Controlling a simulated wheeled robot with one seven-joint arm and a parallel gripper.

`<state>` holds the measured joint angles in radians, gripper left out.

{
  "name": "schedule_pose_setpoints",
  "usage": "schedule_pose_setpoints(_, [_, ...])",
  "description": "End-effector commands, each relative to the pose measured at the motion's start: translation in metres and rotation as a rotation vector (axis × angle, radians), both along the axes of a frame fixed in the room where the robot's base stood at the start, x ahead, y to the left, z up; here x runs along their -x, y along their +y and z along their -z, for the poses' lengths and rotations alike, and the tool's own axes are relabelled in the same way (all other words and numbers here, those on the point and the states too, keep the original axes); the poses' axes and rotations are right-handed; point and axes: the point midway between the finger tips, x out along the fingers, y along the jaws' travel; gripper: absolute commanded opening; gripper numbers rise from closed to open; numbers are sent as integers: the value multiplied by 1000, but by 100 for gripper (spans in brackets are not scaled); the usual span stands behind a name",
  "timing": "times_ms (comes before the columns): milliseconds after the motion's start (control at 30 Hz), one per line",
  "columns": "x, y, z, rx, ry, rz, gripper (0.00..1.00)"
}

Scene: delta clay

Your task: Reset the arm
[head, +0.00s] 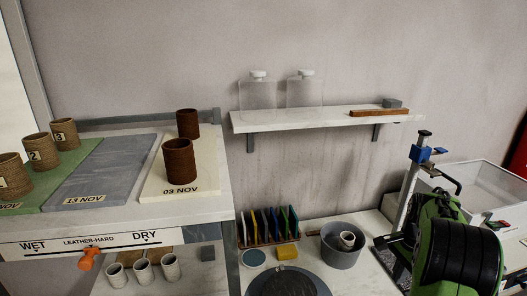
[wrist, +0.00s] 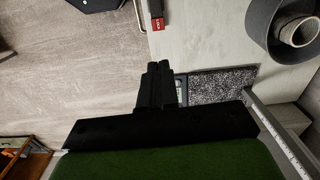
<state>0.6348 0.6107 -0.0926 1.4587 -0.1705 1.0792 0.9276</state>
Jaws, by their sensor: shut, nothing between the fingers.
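My gripper (wrist: 158,70) is shut and empty in the wrist view. Its two dark fingers lie together, pointing away from the wide black hand. In the head view my green and black arm is folded at the lower right, in front of the low bench. The fingers cannot be made out clearly there.
A bench (head: 215,212) at left bears brown cups on coloured boards. A wall shelf (head: 300,119) holds two clear bottles. On the low bench near my arm stand a grey bucket (head: 335,256), a blue-clamped stand (head: 409,185) and a clear bin (head: 490,180).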

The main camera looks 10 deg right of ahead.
Motion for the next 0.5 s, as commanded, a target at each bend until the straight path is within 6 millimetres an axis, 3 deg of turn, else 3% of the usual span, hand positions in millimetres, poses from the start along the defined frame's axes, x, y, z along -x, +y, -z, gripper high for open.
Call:
schedule_pose_setpoints(100, [1,57,-54,43,-77,-208,0])
schedule_pose_setpoints(233, [28,133,-105,105,-165,-512,0])
schedule_pose_setpoints(367, [75,197,-134,179,-249,-812,0])
schedule_pose_setpoints(500, [135,246,-140,273,-335,-1126,0])
